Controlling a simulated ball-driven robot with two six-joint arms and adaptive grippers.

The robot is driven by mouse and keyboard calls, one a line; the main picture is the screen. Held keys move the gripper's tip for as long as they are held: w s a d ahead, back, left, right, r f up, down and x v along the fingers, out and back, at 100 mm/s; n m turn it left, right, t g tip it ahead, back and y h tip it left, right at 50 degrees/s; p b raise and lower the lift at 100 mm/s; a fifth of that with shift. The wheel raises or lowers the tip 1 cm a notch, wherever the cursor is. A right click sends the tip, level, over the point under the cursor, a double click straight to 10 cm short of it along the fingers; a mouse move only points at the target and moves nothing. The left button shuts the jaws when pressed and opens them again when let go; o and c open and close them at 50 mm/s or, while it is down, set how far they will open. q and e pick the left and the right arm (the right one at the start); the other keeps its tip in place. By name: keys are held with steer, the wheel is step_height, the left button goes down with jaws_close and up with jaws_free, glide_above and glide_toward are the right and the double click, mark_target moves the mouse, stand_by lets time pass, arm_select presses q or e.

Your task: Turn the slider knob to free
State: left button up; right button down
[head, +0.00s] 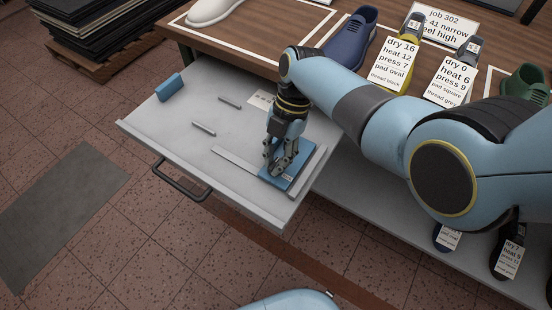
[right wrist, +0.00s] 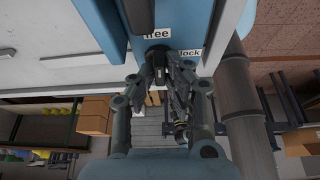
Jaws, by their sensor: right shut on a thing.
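A flat blue block (head: 300,178) lies at the right end of the open grey drawer (head: 165,128). In the right wrist view its blue face (right wrist: 190,18) carries the labels "free" (right wrist: 157,34) and "lock" (right wrist: 189,52). My right gripper (head: 280,168) points down onto the block. In the right wrist view its fingertips (right wrist: 160,62) are shut on the slider knob, just below the "free" label and left of "lock". The fingers hide most of the knob, so its exact setting cannot be told. My left gripper is not in view.
The drawer also holds a small blue block (head: 169,87), grey rods (head: 204,128) and a flat grey strip (head: 235,164). The drawer handle (head: 180,185) sticks out in front. Shoes, lasts and job cards (head: 394,65) stand on the wooden bench (head: 270,50) behind.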

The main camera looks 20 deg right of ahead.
steer(key=shift+n, duration=0.4)
steer(key=shift+f, duration=0.1)
steer(key=c, duration=1.4)
jaws_free()
steer(key=shift+o, duration=0.2)
steer(key=shift+r, duration=0.2)
steer(key=v, duration=1.1)
steer(key=shift+w+r, duration=0.2)
steer(key=shift+r, duration=0.15)
